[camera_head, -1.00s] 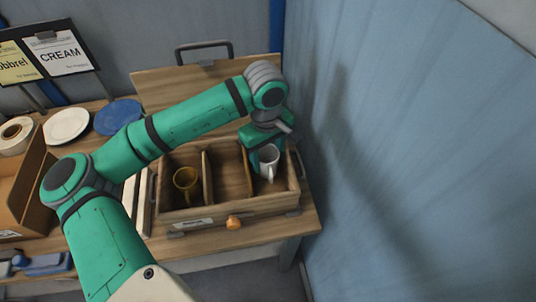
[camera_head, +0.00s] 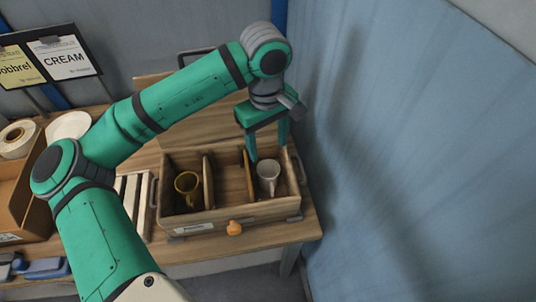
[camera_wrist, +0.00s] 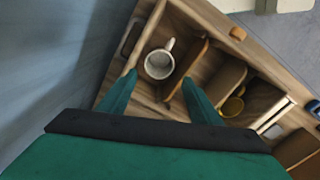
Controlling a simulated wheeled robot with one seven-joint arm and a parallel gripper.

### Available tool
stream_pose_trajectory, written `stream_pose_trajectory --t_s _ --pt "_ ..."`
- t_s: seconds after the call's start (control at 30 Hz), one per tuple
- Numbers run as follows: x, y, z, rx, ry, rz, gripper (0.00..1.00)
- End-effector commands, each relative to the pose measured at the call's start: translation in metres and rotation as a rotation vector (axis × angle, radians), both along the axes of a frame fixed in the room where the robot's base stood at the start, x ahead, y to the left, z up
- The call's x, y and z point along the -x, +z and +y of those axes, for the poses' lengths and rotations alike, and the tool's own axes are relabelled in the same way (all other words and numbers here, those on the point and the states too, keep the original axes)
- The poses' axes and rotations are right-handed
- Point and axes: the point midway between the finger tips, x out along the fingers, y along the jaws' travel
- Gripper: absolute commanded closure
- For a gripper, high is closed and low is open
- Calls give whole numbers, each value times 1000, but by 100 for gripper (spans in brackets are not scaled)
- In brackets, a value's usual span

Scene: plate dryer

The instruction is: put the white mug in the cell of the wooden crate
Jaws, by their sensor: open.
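The white mug (camera_head: 268,172) stands upright in the right-hand cell of the wooden crate (camera_head: 228,215), to the right of a divider. It also shows in the wrist view (camera_wrist: 159,62), inside the cell, apart from my fingers. My gripper (camera_head: 267,152) is open above and just behind the mug. A yellow mug (camera_head: 186,186) stands in the left cell of the crate. The middle cell looks empty.
A blue wall (camera_head: 390,140) stands close to the crate's right side. An orange knob (camera_head: 234,228) sits at the crate's front. A slatted rack (camera_head: 132,200), a white plate (camera_head: 70,126) and a cardboard box (camera_head: 22,192) are to the left.

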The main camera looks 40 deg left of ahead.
Motion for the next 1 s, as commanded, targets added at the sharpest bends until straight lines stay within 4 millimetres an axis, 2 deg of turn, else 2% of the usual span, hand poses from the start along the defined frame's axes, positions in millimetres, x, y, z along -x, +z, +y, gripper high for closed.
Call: stream_pose_trajectory --t_s 0.1,0.33,1.0 --pt "0 22 0 -2 0 -2 42" --pt "1 43 0 0 0 -1 42" --pt "1 46 0 0 0 0 42"
